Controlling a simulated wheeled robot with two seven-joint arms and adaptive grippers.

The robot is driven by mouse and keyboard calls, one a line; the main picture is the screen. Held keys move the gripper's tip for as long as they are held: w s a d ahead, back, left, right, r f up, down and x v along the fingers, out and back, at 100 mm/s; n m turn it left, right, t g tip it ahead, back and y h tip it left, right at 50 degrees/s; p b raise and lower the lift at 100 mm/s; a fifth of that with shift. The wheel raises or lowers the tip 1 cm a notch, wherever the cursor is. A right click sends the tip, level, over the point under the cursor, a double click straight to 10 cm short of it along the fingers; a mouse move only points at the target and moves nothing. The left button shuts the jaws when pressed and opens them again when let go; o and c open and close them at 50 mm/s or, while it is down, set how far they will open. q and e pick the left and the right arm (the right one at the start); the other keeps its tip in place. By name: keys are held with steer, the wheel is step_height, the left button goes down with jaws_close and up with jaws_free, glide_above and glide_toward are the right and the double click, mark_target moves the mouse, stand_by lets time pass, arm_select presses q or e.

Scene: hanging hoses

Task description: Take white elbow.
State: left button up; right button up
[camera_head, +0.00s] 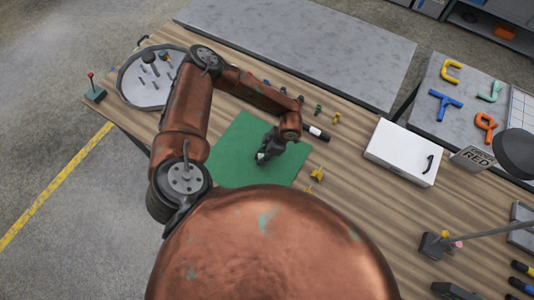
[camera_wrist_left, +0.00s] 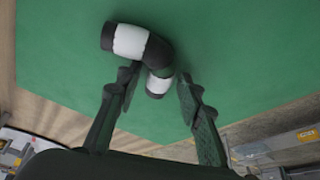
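The white elbow (camera_wrist_left: 130,40) is a bent black pipe piece with white bands, lying on the green mat (camera_wrist_left: 235,50). My left gripper (camera_wrist_left: 157,80) is open in the left wrist view, its two dark fingers spread on either side of the elbow's nearer white end. Gaps show between the fingers and that end. In the head view the left gripper (camera_head: 267,150) reaches down over the green mat (camera_head: 238,135), with a small white part of the elbow (camera_head: 261,156) showing beside it. The rest of the elbow is hidden there. My right gripper is not in view.
Several small yellow and green fittings (camera_head: 317,174) and a black-and-white tube (camera_head: 316,132) lie right of the mat on the wooden table. A white box (camera_head: 401,151) stands further right. A round grey tray (camera_head: 150,78) with pegs is at the left.

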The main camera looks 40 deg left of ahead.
arm_select(q)
jaws_close()
steer(key=shift+r, duration=0.1)
stand_by(0.3)
